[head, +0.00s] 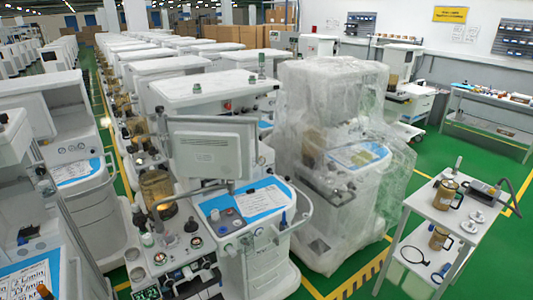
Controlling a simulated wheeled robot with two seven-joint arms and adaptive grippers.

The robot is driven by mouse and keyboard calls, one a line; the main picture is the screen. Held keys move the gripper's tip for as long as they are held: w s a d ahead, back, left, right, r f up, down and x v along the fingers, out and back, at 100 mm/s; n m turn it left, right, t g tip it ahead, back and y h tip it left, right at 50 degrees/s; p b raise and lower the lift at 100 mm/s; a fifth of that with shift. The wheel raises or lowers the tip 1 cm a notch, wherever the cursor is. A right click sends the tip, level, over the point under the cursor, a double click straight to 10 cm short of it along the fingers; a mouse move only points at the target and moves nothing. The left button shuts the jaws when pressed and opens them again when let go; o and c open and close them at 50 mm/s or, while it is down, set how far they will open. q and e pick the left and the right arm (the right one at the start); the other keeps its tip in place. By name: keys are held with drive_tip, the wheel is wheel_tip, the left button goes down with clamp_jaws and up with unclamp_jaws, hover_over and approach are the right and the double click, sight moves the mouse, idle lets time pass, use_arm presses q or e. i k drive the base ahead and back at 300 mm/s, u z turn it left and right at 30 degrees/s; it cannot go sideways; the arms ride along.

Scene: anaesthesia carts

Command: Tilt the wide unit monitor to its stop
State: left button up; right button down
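A wide grey monitor (212,152) stands on the nearest anaesthesia cart (268,262), in the middle of the head view. Its broad panel faces me at a slight slant and looks blank. It sits above the cart's worktop, with a curved grey rail (190,198) below it. I take it as the wide unit monitor; no label confirms this. I cannot tell how far its tilt is from the stop. Neither of my grippers shows in this view.
A plastic-wrapped cart (335,160) stands close on the right. A white side table (452,215) holds brown canisters and a hose. Rows of similar carts fill the left and back. Green floor (495,235) is open at the right. A workbench (492,132) stands along the far wall.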

sight(201, 149)
drive_tip(key=z, duration=0.25)
drive_tip(key=i, duration=0.35)
drive_tip(key=z, duration=0.6)
drive_tip(key=i, duration=1.6)
drive_tip(key=u, duration=0.3)
